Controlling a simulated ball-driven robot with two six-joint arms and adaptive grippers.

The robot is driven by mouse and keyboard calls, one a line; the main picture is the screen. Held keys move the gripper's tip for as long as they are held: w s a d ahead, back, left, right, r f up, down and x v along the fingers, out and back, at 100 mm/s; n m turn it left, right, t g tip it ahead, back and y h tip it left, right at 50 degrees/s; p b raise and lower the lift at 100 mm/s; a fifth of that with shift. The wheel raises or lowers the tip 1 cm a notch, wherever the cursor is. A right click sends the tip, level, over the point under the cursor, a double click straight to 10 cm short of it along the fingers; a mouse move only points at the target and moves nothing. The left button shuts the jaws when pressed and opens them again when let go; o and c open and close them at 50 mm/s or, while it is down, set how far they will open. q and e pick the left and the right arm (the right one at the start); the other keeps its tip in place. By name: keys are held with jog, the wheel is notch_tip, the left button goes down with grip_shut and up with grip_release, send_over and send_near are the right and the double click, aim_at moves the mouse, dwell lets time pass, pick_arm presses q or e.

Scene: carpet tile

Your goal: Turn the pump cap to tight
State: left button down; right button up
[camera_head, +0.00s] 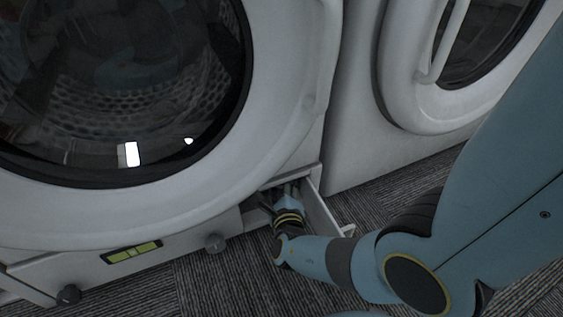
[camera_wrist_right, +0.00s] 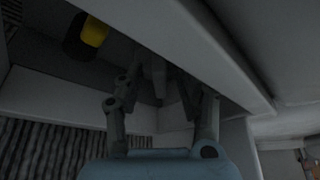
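In the head view, my right gripper (camera_head: 283,194) reaches into a small open compartment low on the front of the near washing machine (camera_head: 200,215). Its arm comes in from the right. In the right wrist view, the right gripper (camera_wrist_right: 162,80) has its two fingers apart, one on each side of a narrow grey piece (camera_wrist_right: 157,82) that may be the pump cap's grip. I see no clear contact. The cap is hidden in the head view, and its turned position cannot be read. My left gripper is not in view.
An open flap (camera_head: 324,214) stands just right of the gripper. A yellow-ended dark cylinder (camera_wrist_right: 94,32) sits left of the fingers in the wrist view. A second machine (camera_head: 365,130) stands to the right. Striped carpet (camera_head: 225,285) is clear in front.

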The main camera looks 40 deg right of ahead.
grip_shut()
jog(key=shift+s, duration=0.1)
jog(key=m+y, duration=0.1)
jog(key=m, duration=0.1)
jog(key=shift+d+r+m+y, duration=0.1)
jog(key=shift+d+m+y, duration=0.1)
jog(key=shift+m+y, duration=0.2)
jog(key=shift+s+d+m+y, duration=0.1)
jog(key=shift+d+m+y, duration=0.1)
jog(key=shift+m+y, duration=1.25)
jog(key=shift+m, duration=0.35)
grip_release()
